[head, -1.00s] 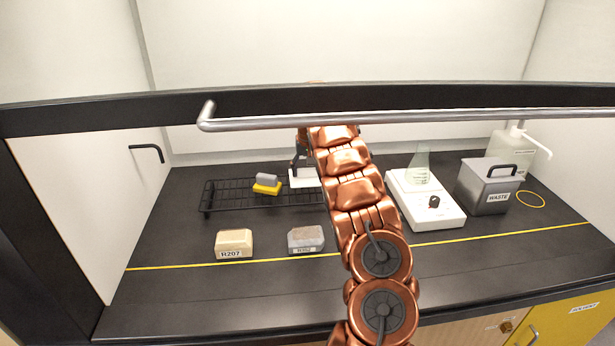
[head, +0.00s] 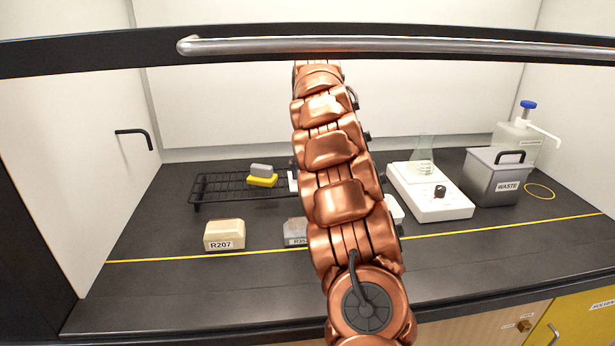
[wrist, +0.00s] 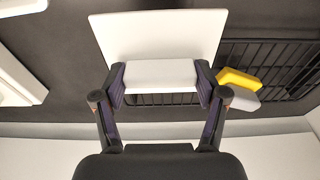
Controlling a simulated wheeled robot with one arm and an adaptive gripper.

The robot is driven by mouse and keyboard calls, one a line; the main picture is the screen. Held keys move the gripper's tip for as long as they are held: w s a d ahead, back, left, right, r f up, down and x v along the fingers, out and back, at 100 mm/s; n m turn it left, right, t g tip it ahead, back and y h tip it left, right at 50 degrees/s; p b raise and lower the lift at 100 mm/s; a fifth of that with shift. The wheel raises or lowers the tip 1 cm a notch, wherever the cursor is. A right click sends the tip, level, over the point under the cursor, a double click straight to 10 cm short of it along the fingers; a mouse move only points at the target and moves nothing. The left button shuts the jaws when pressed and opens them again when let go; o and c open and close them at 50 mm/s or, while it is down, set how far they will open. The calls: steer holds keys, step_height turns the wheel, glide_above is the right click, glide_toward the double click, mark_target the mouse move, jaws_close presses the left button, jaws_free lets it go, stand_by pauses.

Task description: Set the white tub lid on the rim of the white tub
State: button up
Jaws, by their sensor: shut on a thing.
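My gripper (wrist: 160,80) is shut on a white block-like grip at the edge of a flat white plate, which looks like the white tub lid (wrist: 160,35). The lid is in front of the dark counter and the rack's end in the wrist view. In the head view my arm hides the gripper and most of the lid; a white sliver (head: 292,182) shows left of the arm. A white thing (head: 396,209), perhaps the white tub, shows partly right of the arm, beside the hotplate. A white edge (wrist: 20,6) at the wrist view's upper left may be the same thing.
A black wire rack (head: 225,188) bears a yellow and grey block pair (head: 262,180). Specimen blocks R207 (head: 224,235) and a grey one (head: 295,232) sit near the yellow line. The white hotplate (head: 445,208) with a flask and the grey waste bin (head: 490,180) stand right.

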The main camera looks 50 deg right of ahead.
steer(key=s+a+b, duration=0.3)
steer(key=s+a, duration=0.1)
steer(key=s, duration=0.1)
steer(key=shift+s+a+r, duration=0.3)
steer(key=shift+r, duration=0.05)
